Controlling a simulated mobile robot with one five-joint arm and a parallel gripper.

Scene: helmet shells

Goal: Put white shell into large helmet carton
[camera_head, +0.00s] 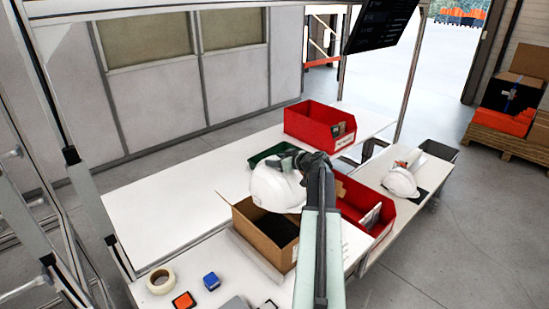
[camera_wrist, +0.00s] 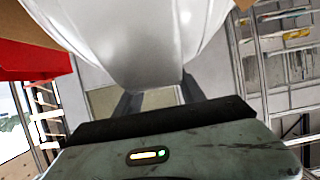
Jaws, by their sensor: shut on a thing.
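The white shell (camera_head: 275,188) is held up in the head view, above the open brown carton (camera_head: 262,246). My gripper (camera_head: 303,160) is shut on it at its upper right side. In the wrist view the shell (camera_wrist: 150,40) fills the top middle, between my gripper's dark fingers (camera_wrist: 157,100). The carton stands on the white table with its top open and a dark inside partly showing. The shell hides part of the carton's back rim. I cannot tell how high the shell is above the carton.
A red bin (camera_head: 319,127) stands behind, and another red bin (camera_head: 366,212) is right of the carton. A second white helmet (camera_head: 401,182) lies on the right-hand table. Tape (camera_head: 160,280), a blue block (camera_head: 211,281) and an orange item (camera_head: 184,300) lie in front. The table's left is clear.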

